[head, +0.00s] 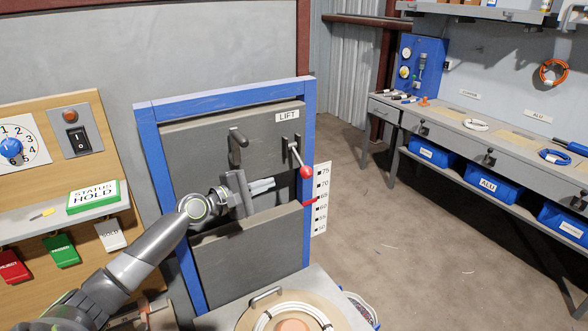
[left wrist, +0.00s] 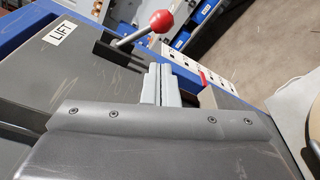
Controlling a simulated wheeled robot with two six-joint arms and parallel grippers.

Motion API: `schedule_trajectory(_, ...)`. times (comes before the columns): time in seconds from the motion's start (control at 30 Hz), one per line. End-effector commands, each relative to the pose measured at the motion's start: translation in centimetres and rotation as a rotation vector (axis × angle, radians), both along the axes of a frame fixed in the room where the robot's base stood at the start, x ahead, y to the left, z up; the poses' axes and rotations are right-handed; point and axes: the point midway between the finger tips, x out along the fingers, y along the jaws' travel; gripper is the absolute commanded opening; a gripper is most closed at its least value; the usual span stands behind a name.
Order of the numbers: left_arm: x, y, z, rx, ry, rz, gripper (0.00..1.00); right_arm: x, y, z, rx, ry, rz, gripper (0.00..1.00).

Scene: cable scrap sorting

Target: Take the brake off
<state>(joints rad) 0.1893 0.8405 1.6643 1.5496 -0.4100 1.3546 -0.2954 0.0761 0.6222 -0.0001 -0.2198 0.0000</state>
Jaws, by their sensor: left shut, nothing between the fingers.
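A lever with a red ball knob (head: 306,172) sits in a slotted bracket beside the LIFT label (head: 287,116), on the grey panel of a blue-framed unit (head: 152,150). Its knob points down and outward in the head view. The red knob also shows in the left wrist view (left wrist: 161,21). My left gripper (head: 268,186) is shut and empty in front of the panel, left of and a little below the knob. In the left wrist view its closed fingers (left wrist: 164,78) point toward the lever, apart from it. My right gripper is not in view. No part is labelled brake.
A scale with a red pointer (head: 310,201) is at the frame's right. A wooden board holds a dial (head: 12,148) and STATUS HOLD sign (head: 95,197). A cable coil (head: 291,318) lies below. Open floor lies right.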

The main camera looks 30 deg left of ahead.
Motion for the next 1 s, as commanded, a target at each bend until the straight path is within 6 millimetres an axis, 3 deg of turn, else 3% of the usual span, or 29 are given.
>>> schedule_trajectory(0.2, 0.0, 0.0, 0.0, 0.000, 0.000, 0.000, 0.00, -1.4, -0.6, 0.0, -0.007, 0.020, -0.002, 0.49)
schedule_trajectory(0.37, 0.8, -0.2, 0.1, -0.002, -0.002, 0.001, 0.00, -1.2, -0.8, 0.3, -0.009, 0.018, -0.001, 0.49)
schedule_trajectory(0.8, 7.3, -3.0, -0.4, -0.005, -0.001, -0.001, 0.00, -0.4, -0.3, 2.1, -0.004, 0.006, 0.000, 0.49)
schedule_trajectory(1.0, 8.9, -3.5, -0.7, -0.002, 0.001, 0.000, 0.00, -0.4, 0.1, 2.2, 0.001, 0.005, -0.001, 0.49)
